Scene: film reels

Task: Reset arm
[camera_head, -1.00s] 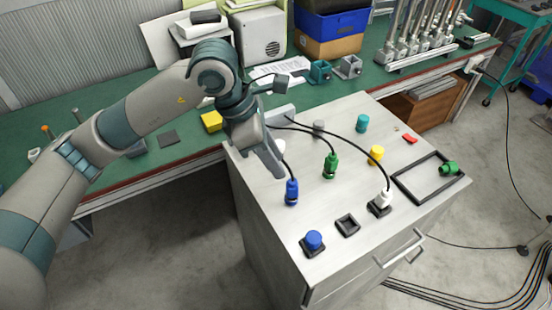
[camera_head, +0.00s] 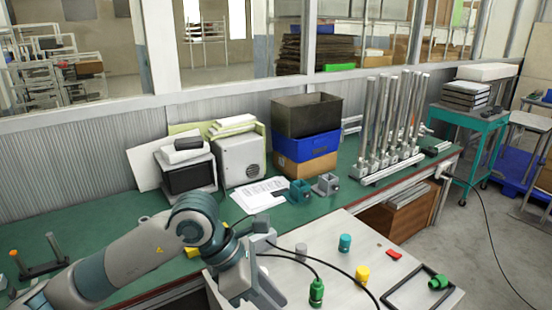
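My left arm comes in from the lower left, and its gripper (camera_head: 276,268) hangs over the back left part of the grey cabinet top (camera_head: 330,240). Its two fingers appear spread apart, with nothing seen between them. Black cables pass close by the fingers, and one runs to a green connector (camera_head: 316,292) at the bottom edge of the view. My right gripper is not in view. The front of the cabinet top is cut off by the frame.
On the cabinet stand a grey cylinder (camera_head: 301,252), a teal cylinder (camera_head: 345,243), a yellow piece (camera_head: 362,275), a red piece (camera_head: 394,254) and a black frame (camera_head: 397,296) with a green part (camera_head: 438,282). The green bench (camera_head: 130,225) behind carries bins (camera_head: 308,145) and metal posts (camera_head: 392,120).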

